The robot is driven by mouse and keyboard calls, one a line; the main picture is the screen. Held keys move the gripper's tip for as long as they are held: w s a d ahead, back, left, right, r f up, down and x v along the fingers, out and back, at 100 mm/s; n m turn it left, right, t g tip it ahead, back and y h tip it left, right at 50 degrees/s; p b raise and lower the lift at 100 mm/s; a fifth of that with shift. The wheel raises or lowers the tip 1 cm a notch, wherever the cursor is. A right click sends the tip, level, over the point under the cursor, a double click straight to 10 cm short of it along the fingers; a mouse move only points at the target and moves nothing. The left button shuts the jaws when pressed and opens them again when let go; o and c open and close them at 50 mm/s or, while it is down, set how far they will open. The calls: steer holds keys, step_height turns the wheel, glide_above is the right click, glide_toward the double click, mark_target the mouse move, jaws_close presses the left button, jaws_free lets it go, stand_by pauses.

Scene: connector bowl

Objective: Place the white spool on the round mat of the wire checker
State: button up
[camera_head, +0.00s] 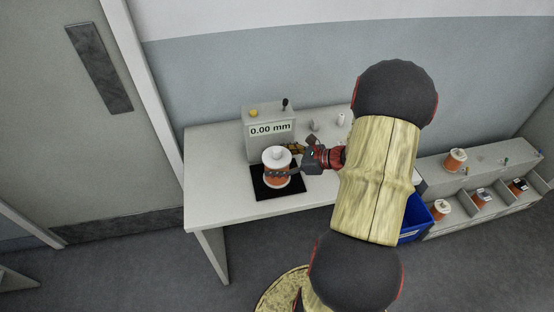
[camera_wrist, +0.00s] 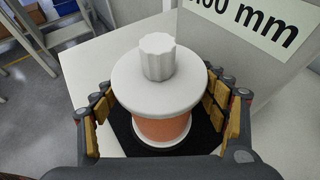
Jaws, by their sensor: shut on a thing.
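The white spool (camera_head: 277,157) has white flanges, a white knob on top and orange-brown wire wound round it. It stands upright over the black mat (camera_head: 266,190) in front of the wire checker (camera_head: 270,116), whose display reads 0.00 mm. The spool (camera_wrist: 157,85) also fills the middle of the wrist view, with the dark mat (camera_wrist: 128,128) showing below it. My gripper (camera_head: 285,171) comes from the right and is shut around the spool, a finger on each side. I cannot tell whether the spool's base touches the mat.
The wire checker has a yellow button and a black lever on top. Small pale items (camera_head: 340,120) stand at the back of the table (camera_head: 222,170). A blue bin (camera_head: 414,226) and a shelf (camera_head: 480,212) with several other spools are at the right. The table's left side is clear.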

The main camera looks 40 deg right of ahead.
stand_by(0.3)
steer(key=o, duration=2)
steer(key=shift+o, duration=0.4)
